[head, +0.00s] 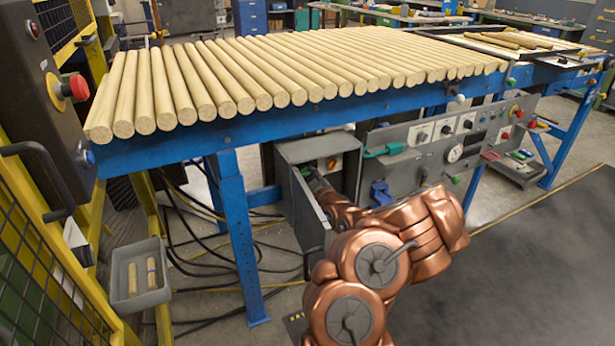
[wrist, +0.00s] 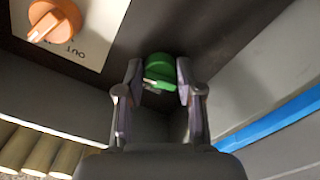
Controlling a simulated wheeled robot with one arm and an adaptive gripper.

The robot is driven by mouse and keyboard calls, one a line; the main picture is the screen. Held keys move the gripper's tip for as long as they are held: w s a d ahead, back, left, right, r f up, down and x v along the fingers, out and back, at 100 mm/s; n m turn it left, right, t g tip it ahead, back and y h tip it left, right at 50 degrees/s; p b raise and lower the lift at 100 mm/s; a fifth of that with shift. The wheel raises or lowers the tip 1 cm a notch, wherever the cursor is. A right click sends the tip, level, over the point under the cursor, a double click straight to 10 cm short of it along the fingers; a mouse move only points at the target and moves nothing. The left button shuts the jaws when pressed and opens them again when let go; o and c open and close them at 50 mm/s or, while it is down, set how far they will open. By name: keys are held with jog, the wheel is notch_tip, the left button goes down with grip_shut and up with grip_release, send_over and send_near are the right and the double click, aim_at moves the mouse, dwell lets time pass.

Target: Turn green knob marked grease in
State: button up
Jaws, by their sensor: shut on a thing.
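In the wrist view the green knob (wrist: 160,68) sits on a dark panel. My gripper (wrist: 162,86) has one finger on each side of the knob and is shut on it. Any marking by the green knob is hidden. An orange knob (wrist: 55,22) on a white plate marked "OUT" is to its upper left, clear of the fingers. In the head view my copper arm reaches into the open grey box (head: 306,151) under the table.
The box door (head: 306,213) stands open close to my arm. A blue table (head: 232,132) bearing several wooden rods is above. A grey control panel (head: 405,165) lies to the right. A grey bin (head: 139,300) hangs at left. Clear floor is at lower right.

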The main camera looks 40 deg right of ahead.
dwell(0.4)
jog(key=o, duration=1.1)
jog(key=shift+o, duration=0.2)
jog(key=shift+s, duration=0.1)
jog(key=v, duration=1.1)
jog(key=shift+s+a, duration=0.15)
jog(key=shift+s, duration=0.2)
